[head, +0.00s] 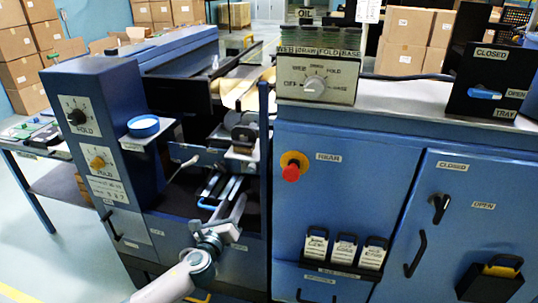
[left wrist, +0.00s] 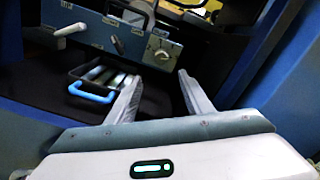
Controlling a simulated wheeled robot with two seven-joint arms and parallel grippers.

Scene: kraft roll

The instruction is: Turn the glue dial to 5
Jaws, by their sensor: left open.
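No dial reads clearly as glue. A black dial (head: 77,117) with blurred marks around it sits high on the blue left column, and a yellow dial (head: 97,162) is below it. A grey dial (head: 315,84) is on the box labelled WEB DRAW FOLD BASE. My left gripper (head: 228,206) reaches into the machine's middle bay, right of the column and apart from these dials. In the left wrist view its fingers (left wrist: 158,80) are open and empty. Ahead of them is a blue plate (left wrist: 100,30) with a pale lever and small knobs.
A tray with a blue handle (left wrist: 90,95) lies below the plate, ahead of the fingers. A blue round cap (head: 144,126) sits on a ledge beside the column. A red button (head: 291,172) and a blue cabinet door (head: 465,225) are at right.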

